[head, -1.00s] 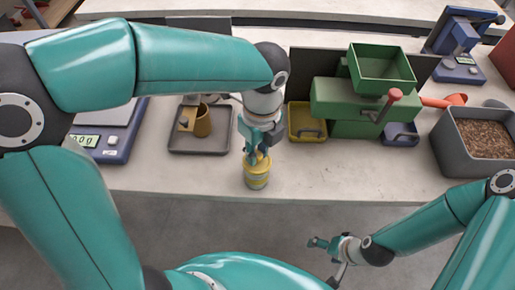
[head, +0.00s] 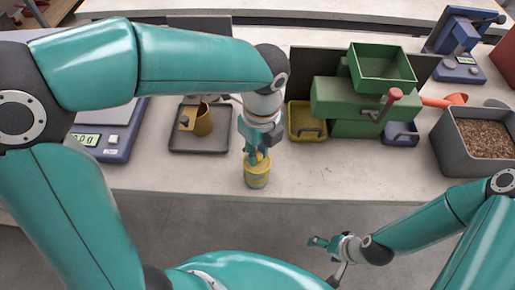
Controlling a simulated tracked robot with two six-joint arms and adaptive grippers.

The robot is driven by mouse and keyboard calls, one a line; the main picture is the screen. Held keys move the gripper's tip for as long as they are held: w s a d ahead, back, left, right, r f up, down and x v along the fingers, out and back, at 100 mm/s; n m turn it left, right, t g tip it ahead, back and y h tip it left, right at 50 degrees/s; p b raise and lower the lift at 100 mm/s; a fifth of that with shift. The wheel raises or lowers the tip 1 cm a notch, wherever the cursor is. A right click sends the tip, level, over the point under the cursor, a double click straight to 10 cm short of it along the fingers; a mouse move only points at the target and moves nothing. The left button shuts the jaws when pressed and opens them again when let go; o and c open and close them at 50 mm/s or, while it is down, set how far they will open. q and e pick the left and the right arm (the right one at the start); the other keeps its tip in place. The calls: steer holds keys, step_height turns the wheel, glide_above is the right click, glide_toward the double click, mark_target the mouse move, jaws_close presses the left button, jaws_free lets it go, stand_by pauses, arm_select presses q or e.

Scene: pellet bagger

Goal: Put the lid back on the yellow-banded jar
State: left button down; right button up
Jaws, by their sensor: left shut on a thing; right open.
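The yellow-banded jar (head: 257,177) stands upright near the front edge of the bench, in the middle of the head view. A yellow lid (head: 257,161) shows at the top of the jar, partly hidden by my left gripper. My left gripper (head: 256,154) points down from above and is shut on the lid. The lid looks to be at the jar's mouth; I cannot tell whether it is fully seated. My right gripper (head: 326,252) is open and empty, in front of the bench at the lower right.
A grey tray (head: 203,151) with a brown cup (head: 203,121) is left of the jar. A blue scale (head: 110,143) stands further left. A green machine (head: 352,100), a yellow bin (head: 305,133) and a grey pellet bin (head: 455,165) are to the right.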

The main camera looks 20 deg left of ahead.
stand_by(0.3)
arm_select(q)
steer(key=shift+c, duration=2.2)
jaws_free()
steer(key=shift+r, duration=0.15)
steer(key=shift+r+p, duration=3.2)
steer(key=shift+r, duration=0.2)
jaws_close()
steer(key=shift+f, duration=0.3)
